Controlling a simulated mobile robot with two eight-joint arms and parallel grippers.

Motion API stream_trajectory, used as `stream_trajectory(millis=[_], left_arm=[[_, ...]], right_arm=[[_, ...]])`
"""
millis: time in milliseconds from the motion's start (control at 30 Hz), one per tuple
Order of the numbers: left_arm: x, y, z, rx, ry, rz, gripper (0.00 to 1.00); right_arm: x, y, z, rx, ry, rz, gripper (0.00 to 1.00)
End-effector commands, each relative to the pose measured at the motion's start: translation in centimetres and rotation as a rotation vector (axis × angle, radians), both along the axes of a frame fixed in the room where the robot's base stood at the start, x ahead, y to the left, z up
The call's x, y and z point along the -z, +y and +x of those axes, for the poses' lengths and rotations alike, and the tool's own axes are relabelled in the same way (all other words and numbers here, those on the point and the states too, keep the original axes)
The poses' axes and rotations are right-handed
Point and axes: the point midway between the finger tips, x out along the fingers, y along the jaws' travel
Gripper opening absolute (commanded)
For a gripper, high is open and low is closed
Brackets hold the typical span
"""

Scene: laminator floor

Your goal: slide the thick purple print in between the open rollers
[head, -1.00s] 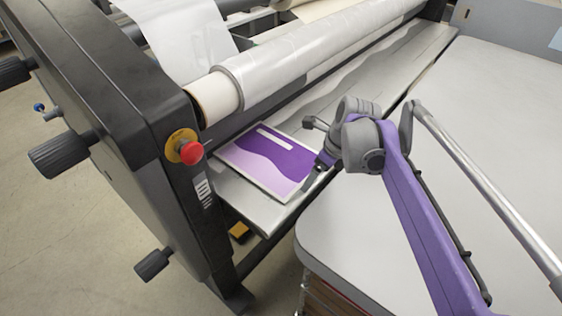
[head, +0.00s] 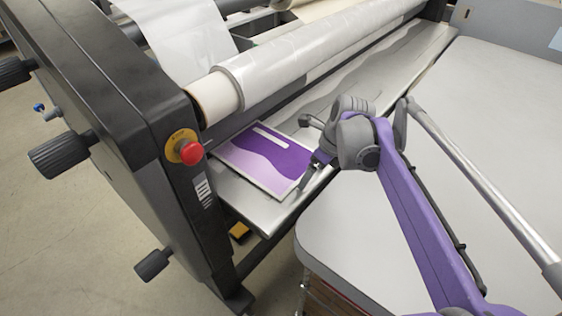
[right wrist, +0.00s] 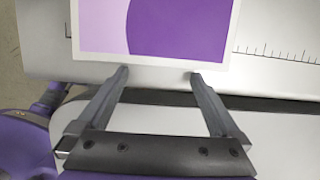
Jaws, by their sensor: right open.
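The purple print (head: 262,158) has a pale border and lies flat on the laminator's feed table (head: 238,201), its far edge near the shadow below the white film roll (head: 290,75). The gap between the rollers is hidden. My right gripper (head: 309,178) is low at the print's near right edge. In the right wrist view, the print (right wrist: 185,28) lies just ahead of the two spread fingertips (right wrist: 158,75). They are at its near white border with nothing between them; whether they touch it is unclear. My left gripper is not in view.
The laminator's dark side housing (head: 125,120) stands left, with a red stop button (head: 191,152) and knobs. A grey worktop (head: 480,110) fills the right, beside the feed table. A ruler scale (right wrist: 275,52) runs right of the print.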

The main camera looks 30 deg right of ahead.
Motion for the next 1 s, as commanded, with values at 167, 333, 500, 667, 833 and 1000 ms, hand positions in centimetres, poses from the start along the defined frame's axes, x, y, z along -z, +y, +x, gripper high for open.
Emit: stream_trajectory(millis=[167,333,500,667,833,1000], left_arm=[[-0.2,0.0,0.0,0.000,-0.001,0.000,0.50],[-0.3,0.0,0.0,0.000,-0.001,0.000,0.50],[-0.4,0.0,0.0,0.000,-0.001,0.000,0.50],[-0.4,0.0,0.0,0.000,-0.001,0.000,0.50],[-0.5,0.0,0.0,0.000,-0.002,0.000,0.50],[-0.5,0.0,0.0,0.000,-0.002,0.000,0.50]], right_arm=[[0.0,-0.1,-0.3,0.000,0.000,0.000,1.00],[0.0,0.2,-0.4,0.000,0.000,0.000,1.00],[0.0,0.8,-0.6,-0.001,0.000,0.000,1.00],[0.0,1.0,-0.6,0.000,0.000,0.000,1.00],[0.0,1.1,-0.3,-0.001,0.000,0.000,1.00],[0.0,1.1,-0.1,0.000,0.000,0.000,1.00]])
